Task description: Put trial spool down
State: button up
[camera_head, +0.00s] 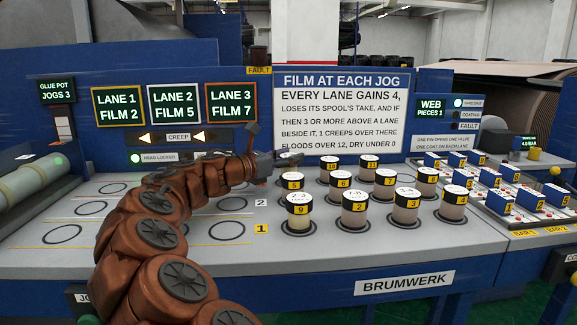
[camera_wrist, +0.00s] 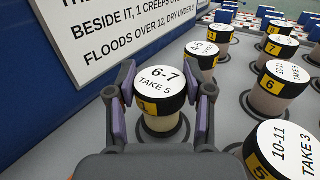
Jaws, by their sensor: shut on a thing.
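My gripper (camera_head: 284,159) is at the back left of the spool group in the head view. In the wrist view its fingers (camera_wrist: 166,86) are on either side of a spool (camera_wrist: 160,82) and shut on it. This spool is upright, with a white top reading "6-7 TAKE 5", a black band and a pale body. Its base is over or on a dark ring on the grey deck; I cannot tell whether it touches. The gripper mostly hides it in the head view.
Several similar spools stand close by, including spool 5 (camera_head: 293,184), spool 10 (camera_head: 332,164) and spool 6 (camera_head: 343,184). The film sign (camera_head: 341,112) rises behind. Empty rings (camera_head: 62,234) lie on the left deck. A numbered block rack (camera_head: 508,200) is at right.

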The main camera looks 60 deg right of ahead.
jog(key=shift+f, duration=0.5)
jog(key=o, duration=1.2)
jog(key=shift+s+f, duration=0.1)
jog(key=shift+w+a, duration=0.25)
jog(key=shift+a, duration=0.2)
jog(key=p+v, duration=0.2)
jog(key=v, duration=0.9)
jog(key=shift+s, duration=0.1)
